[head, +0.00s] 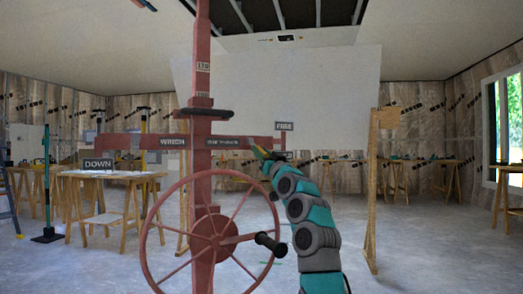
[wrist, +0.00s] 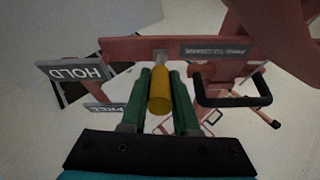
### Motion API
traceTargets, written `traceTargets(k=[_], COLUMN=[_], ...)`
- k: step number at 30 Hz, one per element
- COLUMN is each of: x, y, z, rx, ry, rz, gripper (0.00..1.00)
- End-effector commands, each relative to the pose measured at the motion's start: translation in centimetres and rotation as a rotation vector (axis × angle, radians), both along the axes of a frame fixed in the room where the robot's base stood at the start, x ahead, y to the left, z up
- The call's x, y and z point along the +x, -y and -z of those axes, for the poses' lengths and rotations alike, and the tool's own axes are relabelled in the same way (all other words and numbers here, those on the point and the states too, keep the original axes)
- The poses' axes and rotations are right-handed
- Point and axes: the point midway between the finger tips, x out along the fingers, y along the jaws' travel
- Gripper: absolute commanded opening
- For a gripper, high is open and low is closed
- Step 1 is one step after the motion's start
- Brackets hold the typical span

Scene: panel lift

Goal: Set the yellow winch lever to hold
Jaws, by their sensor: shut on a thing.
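The yellow winch lever (wrist: 160,92) sits between the two green fingers of my gripper (wrist: 160,80), which is shut on it. Its upper end meets the red crossbar in the wrist view. A HOLD sign (wrist: 76,72) is to the left of the lever, and a FREE sign (wrist: 105,107) lies below it, partly covered. In the head view my gripper (head: 264,153) is at the right part of the red crossbar (head: 250,143), below the FREE sign (head: 284,126). The lever is mostly hidden there, and its exact setting is hard to tell.
The red lift mast (head: 202,120) carries a large spoked handwheel (head: 212,236) with a black handle, left of my arm. A DOWN sign (head: 98,164) is at the crossbar's left. A pale panel (head: 285,90) leans behind. A wooden post (head: 373,190) stands at right.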

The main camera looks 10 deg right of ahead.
Motion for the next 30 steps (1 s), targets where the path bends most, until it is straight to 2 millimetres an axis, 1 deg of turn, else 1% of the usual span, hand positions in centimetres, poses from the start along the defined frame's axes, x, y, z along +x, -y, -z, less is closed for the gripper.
traceTargets(k=[7, 21, 22, 27, 29, 30], x=[0.22, 0.3, 0.29, 0.28, 0.28, 0.27], y=[0.0, -0.05, -0.06, -0.06, -0.06, -0.06], z=[0.35, 0.5, 0.5, 0.48, 0.47, 0.46], rx=[0.017, 0.018, 0.019, 0.018, 0.018, 0.019], ry=[0.041, 0.046, 0.045, 0.046, 0.046, 0.047], rz=[0.001, 0.0, 0.0, 0.0, 0.0, 0.001], gripper=[0.0, 0.0, 0.31, 0.5, 0.57, 0.58])
